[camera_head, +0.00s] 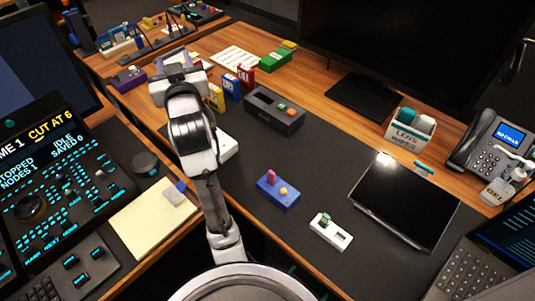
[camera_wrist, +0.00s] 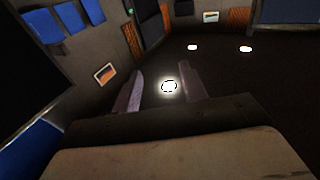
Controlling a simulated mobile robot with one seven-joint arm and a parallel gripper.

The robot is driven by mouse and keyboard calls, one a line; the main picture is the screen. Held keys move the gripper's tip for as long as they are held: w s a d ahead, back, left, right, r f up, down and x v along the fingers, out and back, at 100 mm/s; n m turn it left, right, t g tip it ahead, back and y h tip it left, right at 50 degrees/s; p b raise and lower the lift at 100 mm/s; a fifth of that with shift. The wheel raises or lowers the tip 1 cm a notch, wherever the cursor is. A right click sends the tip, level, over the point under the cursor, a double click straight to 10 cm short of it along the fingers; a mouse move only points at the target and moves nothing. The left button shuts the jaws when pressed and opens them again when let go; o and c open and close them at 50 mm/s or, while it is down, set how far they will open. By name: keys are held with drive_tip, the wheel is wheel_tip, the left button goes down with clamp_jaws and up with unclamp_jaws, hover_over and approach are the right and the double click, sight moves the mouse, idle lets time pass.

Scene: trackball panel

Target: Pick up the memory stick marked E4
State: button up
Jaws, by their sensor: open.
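I cannot make out a stick marked E4; any markings are too small to read in the head view. Small stick-like pieces stand in several holders: a black block (camera_head: 262,112) with green and red pieces, a blue block (camera_head: 272,199) with a pink and a yellow piece, and a white block (camera_head: 340,238) with a green piece. My gripper (camera_head: 181,62) is raised above the desk's far left part, away from the blue and white blocks. Its two fingers (camera_wrist: 161,82) are apart and empty in the wrist view, which faces the room and its walls.
A dark mat (camera_head: 320,190) covers the desk middle. A tablet (camera_head: 404,200), a wipes box (camera_head: 409,130), a phone (camera_head: 490,140) and a laptop (camera_head: 485,260) stand right. Coloured boxes (camera_head: 232,85) stand near my gripper. A lit control panel (camera_head: 55,190) and yellow pad (camera_head: 150,220) lie left.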

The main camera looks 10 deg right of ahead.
drive_tip(key=d+r+m+g+h, duration=0.2)
drive_tip(key=d+m+h, duration=0.15)
drive_tip(key=d, duration=0.45)
drive_tip(key=d+r+m+g+h, duration=0.1)
drive_tip(key=d+r+m+h, duration=0.1)
drive_tip(key=d+h, duration=0.5)
drive_tip(key=s+d+r+m+g+h, duration=0.2)
drive_tip(key=s+d+m+g, duration=0.25)
drive_tip(key=d, duration=0.65)
drive_tip(key=m+g+y+p, duration=0.1)
drive_tip(key=m+g+y, duration=0.2)
drive_tip(key=g+y, duration=0.8)
hover_over(272, 172)
wheel_tip(272, 172, down, 24)
wheel_tip(272, 172, down, 4)
drive_tip(key=shift+a+r+h+p, duration=0.15)
drive_tip(key=shift+h+p, duration=0.1)
drive_tip(key=shift+p, duration=0.55)
drive_tip(key=shift+f, duration=0.6)
clamp_jaws()
